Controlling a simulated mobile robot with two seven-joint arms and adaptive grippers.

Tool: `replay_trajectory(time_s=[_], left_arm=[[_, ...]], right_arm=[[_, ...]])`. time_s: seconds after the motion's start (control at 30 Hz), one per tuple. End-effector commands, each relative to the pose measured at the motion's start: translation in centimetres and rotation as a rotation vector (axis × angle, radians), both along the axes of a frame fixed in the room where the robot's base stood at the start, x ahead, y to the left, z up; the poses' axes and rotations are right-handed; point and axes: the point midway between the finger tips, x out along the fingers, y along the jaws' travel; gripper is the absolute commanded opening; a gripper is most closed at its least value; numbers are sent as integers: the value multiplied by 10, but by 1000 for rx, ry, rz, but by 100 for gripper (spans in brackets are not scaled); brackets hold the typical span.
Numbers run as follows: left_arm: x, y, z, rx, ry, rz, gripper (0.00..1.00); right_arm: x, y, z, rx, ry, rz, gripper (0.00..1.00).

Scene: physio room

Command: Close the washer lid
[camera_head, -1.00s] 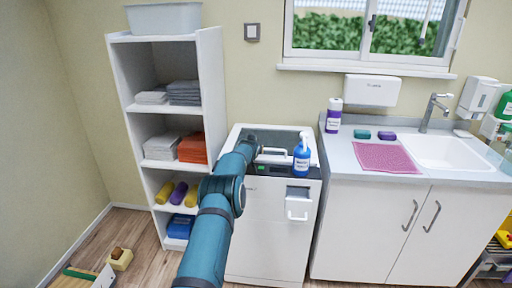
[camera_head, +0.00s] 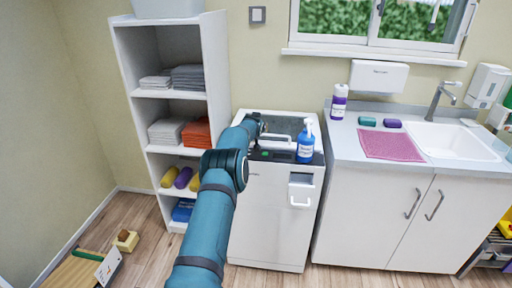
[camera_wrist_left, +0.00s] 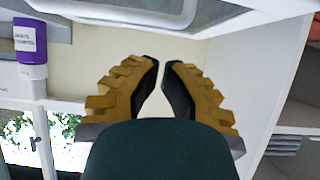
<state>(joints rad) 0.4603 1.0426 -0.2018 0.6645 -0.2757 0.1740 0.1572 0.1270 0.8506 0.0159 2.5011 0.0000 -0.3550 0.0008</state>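The white washer (camera_head: 268,210) stands between the shelf and the sink cabinet. Its lid (camera_head: 282,126) is a dark panel in a white frame with a white handle (camera_head: 276,140); I cannot tell its exact angle. My left arm reaches over the washer's left side. Its gripper (camera_head: 257,121) is small and partly hidden beside the lid. In the left wrist view the two fingertips (camera_wrist_left: 161,65) are close together with a narrow gap and nothing seen between them. A white handle (camera_wrist_left: 165,12) shows beyond them at the top. My right gripper is not in view.
A blue pump bottle (camera_head: 306,143) stands on the washer's front right corner. A white shelf (camera_head: 128,90) with towels and rolls is close on the left. The sink counter (camera_head: 345,150) with a purple-capped bottle (camera_head: 339,101) and pink mat (camera_head: 390,145) is on the right.

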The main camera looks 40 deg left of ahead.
Motion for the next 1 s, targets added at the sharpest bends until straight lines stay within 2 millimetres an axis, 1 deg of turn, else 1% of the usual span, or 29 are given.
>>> replay_trajectory(time_s=[0.03,0.23,0.7,0.83,1.0], left_arm=[[-3,-4,-11,-4,11,-2,0],[-17,-9,-21,-5,10,0,0],[-55,-33,-57,-6,9,0,0],[-61,-37,-63,-6,8,0,0],[-65,-39,-66,-5,7,1,0]], right_arm=[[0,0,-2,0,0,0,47],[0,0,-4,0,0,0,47],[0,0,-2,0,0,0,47],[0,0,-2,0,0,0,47],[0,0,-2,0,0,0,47]])
